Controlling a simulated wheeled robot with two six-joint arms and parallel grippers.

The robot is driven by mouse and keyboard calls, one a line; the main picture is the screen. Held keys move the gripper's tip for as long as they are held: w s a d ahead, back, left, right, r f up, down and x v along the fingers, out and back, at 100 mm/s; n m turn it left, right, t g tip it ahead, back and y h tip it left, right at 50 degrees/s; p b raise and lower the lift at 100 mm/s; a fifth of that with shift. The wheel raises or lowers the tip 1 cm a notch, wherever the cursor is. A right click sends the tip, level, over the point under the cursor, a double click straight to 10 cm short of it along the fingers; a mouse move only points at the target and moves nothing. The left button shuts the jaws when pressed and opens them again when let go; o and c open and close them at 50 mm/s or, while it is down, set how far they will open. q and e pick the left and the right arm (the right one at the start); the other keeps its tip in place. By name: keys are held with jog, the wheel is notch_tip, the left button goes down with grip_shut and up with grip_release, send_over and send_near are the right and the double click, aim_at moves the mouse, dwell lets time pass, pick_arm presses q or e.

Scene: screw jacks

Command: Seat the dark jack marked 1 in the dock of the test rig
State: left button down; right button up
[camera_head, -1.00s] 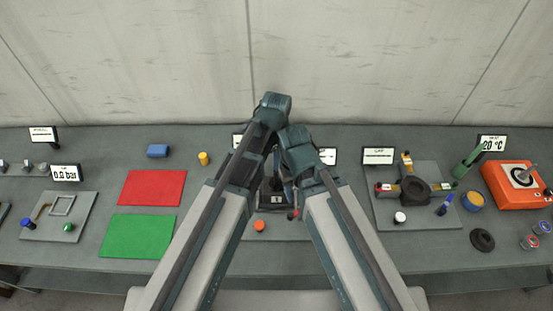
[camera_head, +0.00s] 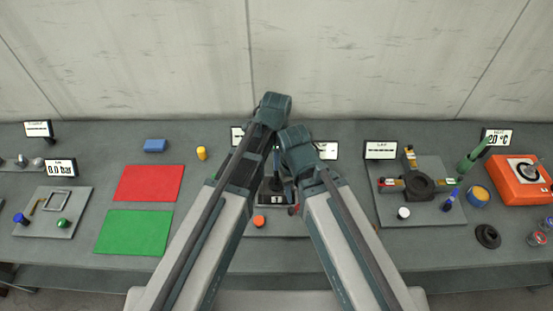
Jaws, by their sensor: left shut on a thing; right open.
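A dark jack (camera_head: 266,191) with a small pale label is at the centre, mostly hidden by my arms. The label's mark is too small to read surely. My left gripper (camera_head: 273,178) is shut on it from above; its fingertips are largely hidden. My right gripper (camera_head: 288,190) is open, close to the jack's right side, near a small red part. Whether it touches cannot be told. A grey plate (camera_head: 275,228) with an orange button (camera_head: 259,221) lies under and in front of the jack, probably the test rig. Its dock is hidden, so I cannot tell whether the jack touches it.
Red (camera_head: 150,183) and green (camera_head: 134,232) mats lie left of centre. An orange device (camera_head: 518,181) and a black disc (camera_head: 488,236) are further right. Bare bench lies between the green mat and my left arm.

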pick_arm(q)
jog(key=c, duration=1.2)
grip_release()
jog(key=shift+f, duration=0.1)
jog(key=o, duration=0.5)
jog(key=shift+s, duration=0.1)
jog(key=shift+c, duration=0.2)
notch_tip(320, 180, up, 12)
jog(key=p, duration=1.2)
jog(key=shift+r, duration=0.25)
jog(key=shift+f, duration=0.1)
